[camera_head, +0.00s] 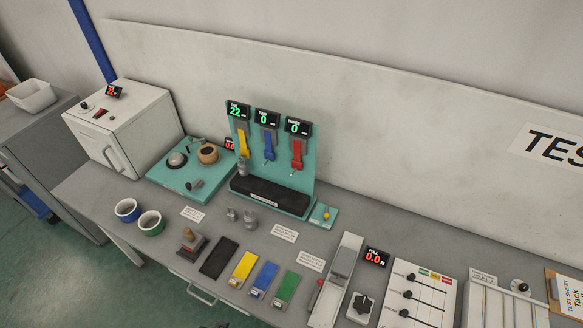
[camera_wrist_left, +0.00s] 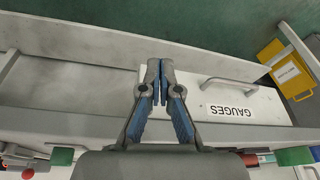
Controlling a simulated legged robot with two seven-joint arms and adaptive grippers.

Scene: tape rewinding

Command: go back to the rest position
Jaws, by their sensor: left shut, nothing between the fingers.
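My left gripper (camera_wrist_left: 160,68) shows in the left wrist view with its two blue-padded fingers together and nothing between them. It is in front of a pale drawer front with an upside-down "GAUGES" label (camera_wrist_left: 233,111) and a bar handle (camera_wrist_left: 231,82). I cannot tell its exact distance from the drawer. Neither arm nor gripper shows in the head view. My right gripper is in no view.
A yellow bin (camera_wrist_left: 287,69) stands beyond the drawer.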

